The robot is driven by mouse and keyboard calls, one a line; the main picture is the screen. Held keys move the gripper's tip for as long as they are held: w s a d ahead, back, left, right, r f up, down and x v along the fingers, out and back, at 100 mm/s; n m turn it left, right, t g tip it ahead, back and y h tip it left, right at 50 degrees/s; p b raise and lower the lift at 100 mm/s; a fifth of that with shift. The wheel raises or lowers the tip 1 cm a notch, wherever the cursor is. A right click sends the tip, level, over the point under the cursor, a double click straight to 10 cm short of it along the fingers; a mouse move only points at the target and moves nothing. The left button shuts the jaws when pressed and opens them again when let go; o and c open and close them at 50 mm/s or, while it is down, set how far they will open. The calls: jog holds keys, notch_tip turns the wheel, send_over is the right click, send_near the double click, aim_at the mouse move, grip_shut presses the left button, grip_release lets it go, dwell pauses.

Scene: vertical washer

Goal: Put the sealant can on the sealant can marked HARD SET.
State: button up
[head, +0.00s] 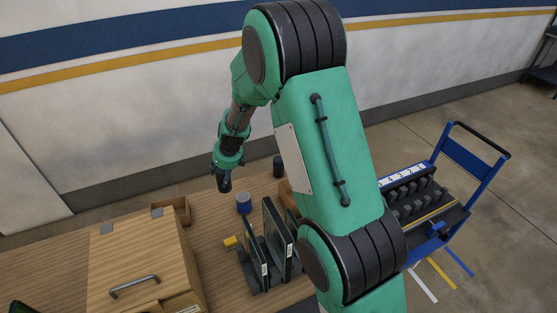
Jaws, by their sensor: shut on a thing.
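My gripper (223,174) hangs at the end of the arm, left of the picture's middle, above the wooden table. It is shut on a small dark thing, probably a sealant can, but the fingers hide most of it and no label can be read. A dark can-like cylinder (278,166) stands farther back to the right. I cannot read any HARD SET marking on either.
A wooden cabinet (140,262) with a handle stands left on the table (210,212). A small open wooden box (181,209) is behind it. A dark rack with upright panels (273,238) and a yellow block (230,242) are near the blue can. A blue cart (462,180) stands right.

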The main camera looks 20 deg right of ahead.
jog(key=w+d+n+p, duration=0.1)
jog(key=w+d+p, duration=0.2)
jog(key=d, duration=2.5)
jog(key=f, duration=0.5)
jog(key=shift+s+d, duration=0.25)
jog(key=shift+d, duration=0.1)
jog(key=w+d+f+p, duration=0.1)
jog(key=w+d, duration=0.3)
jog(key=w, duration=1.1)
jog(key=shift+w+f+p, duration=0.2)
jog(key=shift+w+p, duration=0.05)
jog(key=shift+p, duration=0.65)
jog(key=shift+f+p, duration=0.4)
jog(key=shift+f, duration=1.35)
